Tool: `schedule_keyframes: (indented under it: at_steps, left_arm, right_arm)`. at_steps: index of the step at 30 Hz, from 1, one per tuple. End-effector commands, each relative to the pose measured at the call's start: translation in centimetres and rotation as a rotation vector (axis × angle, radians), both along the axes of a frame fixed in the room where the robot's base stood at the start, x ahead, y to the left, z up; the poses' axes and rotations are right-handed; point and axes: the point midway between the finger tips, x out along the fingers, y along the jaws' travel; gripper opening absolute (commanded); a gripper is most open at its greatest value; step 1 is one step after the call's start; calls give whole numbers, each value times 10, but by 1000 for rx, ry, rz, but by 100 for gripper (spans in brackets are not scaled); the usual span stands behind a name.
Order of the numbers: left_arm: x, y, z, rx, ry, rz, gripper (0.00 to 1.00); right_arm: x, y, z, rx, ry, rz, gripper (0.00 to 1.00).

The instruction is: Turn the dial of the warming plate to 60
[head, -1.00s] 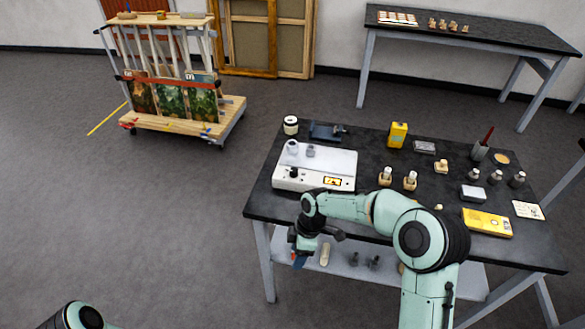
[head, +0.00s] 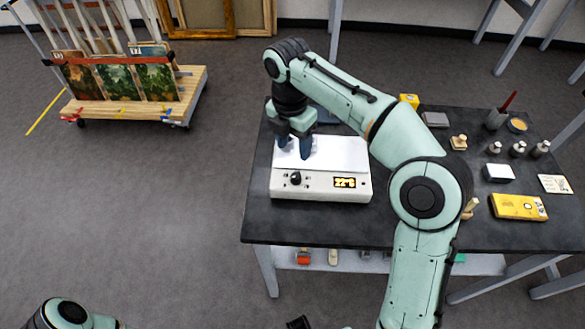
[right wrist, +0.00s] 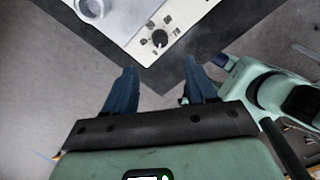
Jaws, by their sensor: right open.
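The white warming plate (head: 340,158) stands on the left part of the black table. Its front panel carries a black dial (head: 296,179) and a lit orange display (head: 345,182) that seems to read 22 °C. My right gripper (head: 293,152) is over the plate's left part, just behind and above the dial in the head view. In the right wrist view, the dial (right wrist: 159,38) lies beyond the open, empty fingertips (right wrist: 163,78), between their lines and apart from them. The dial's setting is too small to read. My left gripper is out of view; only part of that arm shows.
Bottles, a yellow box (head: 518,207) and a white block (head: 498,172) stand on the table's right. The table front (head: 330,226) is clear. A painting cart (head: 125,110) stands at left.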

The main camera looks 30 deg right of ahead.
Motion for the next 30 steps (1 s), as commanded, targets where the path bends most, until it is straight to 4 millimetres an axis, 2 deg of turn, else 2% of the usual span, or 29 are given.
schedule_keyframes:
  at_steps: [1,6,12,15,21,28,29,30]
  left_arm:
    - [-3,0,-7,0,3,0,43]
    - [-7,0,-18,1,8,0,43]
    - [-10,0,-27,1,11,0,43]
    - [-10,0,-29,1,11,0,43]
    - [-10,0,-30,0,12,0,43]
    - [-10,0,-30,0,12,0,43]
    - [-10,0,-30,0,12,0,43]
    - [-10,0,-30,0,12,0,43]
  right_arm:
    - [-2,-1,-15,-1,5,0,56]
    - [-4,-2,-52,-1,6,-1,56]
    - [-6,-3,-87,-1,4,-2,56]
    - [-6,-3,-99,0,2,-2,56]
    - [-7,-3,-109,-1,1,-2,56]
    - [-6,-3,-109,0,0,-2,56]
    - [-6,-3,-109,1,0,-2,53]
    - [-6,-3,-109,1,0,-2,40]
